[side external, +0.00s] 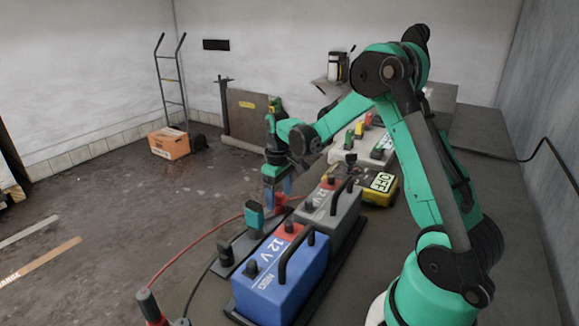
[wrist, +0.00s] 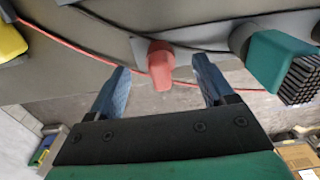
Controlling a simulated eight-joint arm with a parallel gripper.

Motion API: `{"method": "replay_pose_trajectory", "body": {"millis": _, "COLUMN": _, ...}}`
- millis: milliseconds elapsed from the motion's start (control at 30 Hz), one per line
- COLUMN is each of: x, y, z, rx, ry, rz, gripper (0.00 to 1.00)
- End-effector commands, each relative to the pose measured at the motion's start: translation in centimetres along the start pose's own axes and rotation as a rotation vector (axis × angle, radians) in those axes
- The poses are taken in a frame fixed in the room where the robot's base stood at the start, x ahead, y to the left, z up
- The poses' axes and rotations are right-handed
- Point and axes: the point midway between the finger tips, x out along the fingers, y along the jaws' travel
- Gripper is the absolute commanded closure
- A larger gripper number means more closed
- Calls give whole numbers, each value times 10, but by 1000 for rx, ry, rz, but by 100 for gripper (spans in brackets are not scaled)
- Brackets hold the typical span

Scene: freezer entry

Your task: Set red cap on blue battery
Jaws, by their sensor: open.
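The blue battery (side external: 280,275) stands nearest in the side view, with "12 V" on top, a black handle, two dark posts and a red patch around the farther post. The red cap (wrist: 160,62) stands on a grey strip beside the batteries. In the side view the red cap (side external: 281,201) is small and partly hidden by my gripper. My gripper (side external: 277,189) is open and points down over the cap. In the wrist view the blue fingers of my gripper (wrist: 162,72) are apart, with the cap between them and a gap on each side. The blue battery is not in the wrist view.
A grey battery (side external: 332,213) stands just behind the blue one. A teal brush (side external: 254,216) and a black cap (side external: 226,253) stand on the same side as the red cap. A yellow meter (side external: 378,188) lies beyond. Red and black cables run nearby.

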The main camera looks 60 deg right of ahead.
Motion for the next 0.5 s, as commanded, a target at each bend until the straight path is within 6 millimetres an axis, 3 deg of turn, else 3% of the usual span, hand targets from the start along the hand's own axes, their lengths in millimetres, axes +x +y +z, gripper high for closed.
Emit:
{"method": "replay_pose_trajectory", "body": {"millis": 367, "x": 10, "y": 0, "z": 0, "rx": 0, "ry": 1, "rz": 0, "gripper": 25}}
{"method": "replay_pose_trajectory", "body": {"millis": 500, "x": 10, "y": 0, "z": 0, "rx": 0, "ry": 1, "rz": 0, "gripper": 65}}
